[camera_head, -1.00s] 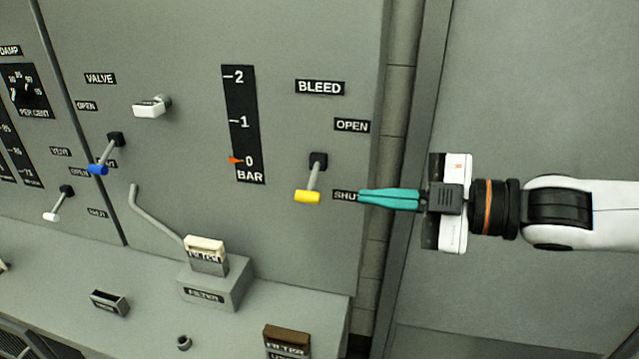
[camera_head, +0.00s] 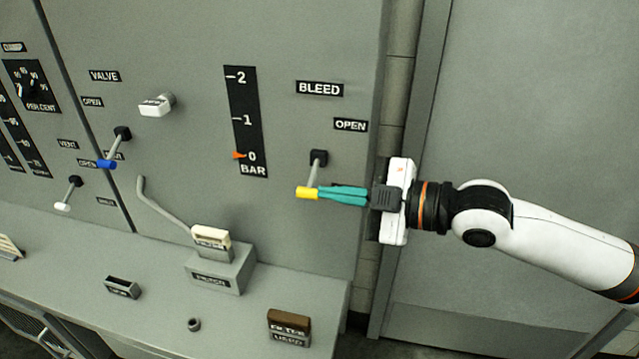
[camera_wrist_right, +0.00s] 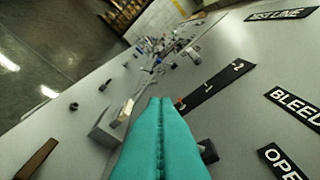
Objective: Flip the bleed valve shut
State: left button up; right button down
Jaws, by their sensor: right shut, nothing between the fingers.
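The bleed valve is a grey lever with a yellow tip (camera_head: 307,193) on a black pivot (camera_head: 318,157), below the BLEED label (camera_head: 320,89). The lever hangs down from the pivot, toward the level of the SHUT label, which my gripper now hides. My right gripper (camera_head: 342,195) has teal fingers pressed together and empty. Its fingertips are at the right side of the yellow tip; I cannot tell if they touch. In the right wrist view the closed fingers (camera_wrist_right: 160,130) cover the lower middle and hide most of the lever. My left gripper is not in view.
The OPEN label (camera_head: 350,125) is right of the pivot. The bar gauge (camera_head: 245,120) has its red pointer near 0. A blue-tipped lever (camera_head: 107,163), a white-tipped lever and a filter block (camera_head: 220,270) stand to the left. A brown-topped filter block (camera_head: 289,325) stands below.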

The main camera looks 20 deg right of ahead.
aim_at(312, 181)
jog(key=w+a+f+p, duration=0.1)
jog(key=w+f+p, duration=0.1)
jog(key=w, duration=0.3)
jog(key=shift+f, duration=0.7)
jog(key=f+n+b, duration=0.1)
jog(key=n+b, duration=0.1)
jog(key=b, duration=0.1)
jog(key=shift+w+f+t, duration=0.1)
jog(key=shift+f+t, duration=0.2)
jog(key=shift+f, duration=0.05)
